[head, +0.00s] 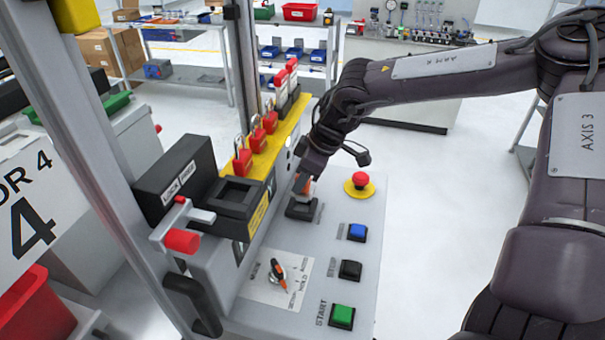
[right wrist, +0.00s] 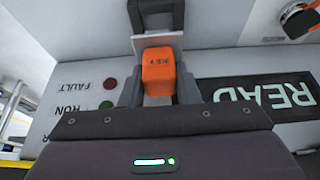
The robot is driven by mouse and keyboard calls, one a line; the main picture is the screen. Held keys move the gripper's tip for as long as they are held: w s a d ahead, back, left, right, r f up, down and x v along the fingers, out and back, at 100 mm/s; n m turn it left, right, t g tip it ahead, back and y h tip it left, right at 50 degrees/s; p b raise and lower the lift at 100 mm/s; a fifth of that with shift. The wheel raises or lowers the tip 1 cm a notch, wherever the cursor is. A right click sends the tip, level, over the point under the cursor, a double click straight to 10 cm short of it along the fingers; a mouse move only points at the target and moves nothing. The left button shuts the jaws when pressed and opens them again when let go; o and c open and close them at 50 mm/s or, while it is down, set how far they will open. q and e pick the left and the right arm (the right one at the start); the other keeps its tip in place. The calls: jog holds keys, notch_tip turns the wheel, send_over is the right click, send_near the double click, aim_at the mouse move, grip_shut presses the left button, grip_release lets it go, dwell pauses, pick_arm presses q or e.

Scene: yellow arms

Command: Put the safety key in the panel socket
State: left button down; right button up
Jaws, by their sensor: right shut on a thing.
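The safety key (head: 303,186) is an orange block. In the right wrist view the key (right wrist: 158,75) bears the word KEY, with a pale plate (right wrist: 157,43) at its far end. My right gripper (head: 304,181) is shut on it; its fingers (right wrist: 158,88) lie on both sides of the orange block. A black socket block (head: 302,208) stands on the grey panel directly under the key in the head view. A dark block (right wrist: 155,14) shows beyond the plate in the wrist view. I cannot tell whether the key is inside the socket. My left gripper is not in view.
The grey panel (head: 350,275) carries a red emergency button (head: 360,180), blue (head: 357,231), black (head: 350,269) and green (head: 342,315) buttons, and a selector switch (head: 278,271). Red padlocks (head: 257,138) hang along a yellow rail left of my gripper. A red-handled latch (head: 182,240) is near.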

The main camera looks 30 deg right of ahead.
jog(key=shift+f, duration=0.4)
jog(key=shift+f+b, duration=0.3)
jog(key=shift+b, duration=0.1)
jog(key=shift+f+b, duration=0.7)
jog(key=shift+b, duration=0.05)
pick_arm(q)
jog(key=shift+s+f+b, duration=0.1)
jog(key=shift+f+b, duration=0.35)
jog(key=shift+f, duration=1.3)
pick_arm(e)
jog(key=shift+f, duration=0.4)
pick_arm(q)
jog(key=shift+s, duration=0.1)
pick_arm(e)
jog(key=o, duration=1.1)
jog(key=shift+c, duration=0.2)
